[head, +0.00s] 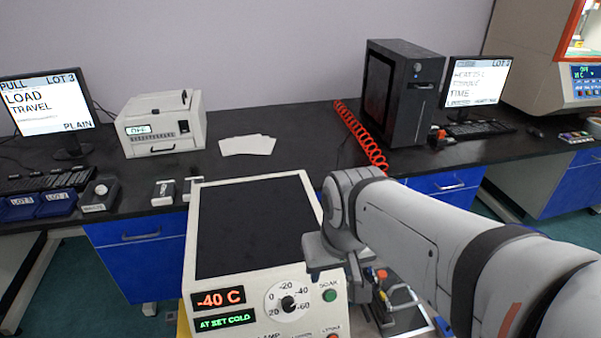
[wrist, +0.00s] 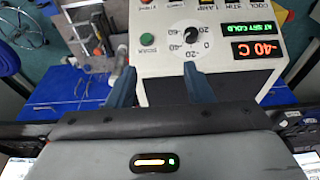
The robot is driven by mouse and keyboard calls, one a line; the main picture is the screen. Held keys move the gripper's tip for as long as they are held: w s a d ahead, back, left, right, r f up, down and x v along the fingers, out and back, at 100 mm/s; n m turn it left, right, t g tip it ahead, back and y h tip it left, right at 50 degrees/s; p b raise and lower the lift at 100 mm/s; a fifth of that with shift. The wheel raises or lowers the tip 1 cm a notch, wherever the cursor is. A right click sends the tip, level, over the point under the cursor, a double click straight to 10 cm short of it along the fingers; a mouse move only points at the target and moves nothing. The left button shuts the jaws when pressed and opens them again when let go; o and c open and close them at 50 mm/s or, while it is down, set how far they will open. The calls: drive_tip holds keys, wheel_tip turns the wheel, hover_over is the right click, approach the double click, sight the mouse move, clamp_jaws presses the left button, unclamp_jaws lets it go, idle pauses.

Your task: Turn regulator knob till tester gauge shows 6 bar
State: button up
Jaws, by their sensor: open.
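I cannot make out a regulator knob or a pressure gauge for certain in either view. A small red-topped item (head: 437,133) sits by the dark computer tower, too small to identify. In the wrist view, which is upside down, my gripper (wrist: 157,85) is open and empty, its two blue-grey fingers apart. Its fingers reach over the edge of the white cold unit (wrist: 210,60). This unit carries a round temperature dial (head: 288,303) and displays reading -40 C and AT SET COLD.
The cold unit (head: 312,200) stands in front of the black bench (head: 300,125). A red coiled hose (head: 362,138) lies beside the computer tower (head: 400,90). A white printer-like box (head: 160,140) and a monitor stand at left. A large cream machine (head: 530,75) stands far right.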

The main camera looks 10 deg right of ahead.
drive_tip(key=shift+o, duration=0.3)
drive_tip(key=w+d+r+m, duration=0.1)
drive_tip(key=w+m, duration=0.3)
drive_tip(key=w, duration=0.7)
drive_tip(key=shift+d+r+m+g+p, duration=0.3)
drive_tip(key=shift+d+r+g, duration=0.1)
drive_tip(key=shift+d, duration=0.35)
drive_tip(key=w+d+f+m, duration=0.4)
drive_tip(key=w+f, duration=0.1)
drive_tip(key=w, duration=0.3)
drive_tip(key=w+d+f+m+g+p, duration=0.1)
drive_tip(key=w+d+f+m, duration=0.2)
drive_tip(key=w, duration=0.5)
drive_tip(key=w+d+f+m+g, duration=0.1)
drive_tip(key=w+d+f+m, duration=0.3)
drive_tip(key=w, duration=0.4)
drive_tip(key=shift+w+d+f+m, duration=0.2)
drive_tip(key=shift+f+m, duration=0.1)
drive_tip(key=shift+f, duration=0.35)
drive_tip(key=shift+w+d+f+m, duration=0.15)
drive_tip(key=shift+f+m, duration=0.15)
drive_tip(key=shift+f, duration=0.35)
drive_tip(key=shift+d+f, duration=0.1)
drive_tip(key=shift+f, duration=0.25)
wheel_tip(320, 180, down, 7)
drive_tip(key=shift+f+p, duration=0.2)
drive_tip(key=shift+p, duration=0.5)
drive_tip(key=shift+c, duration=0.3)
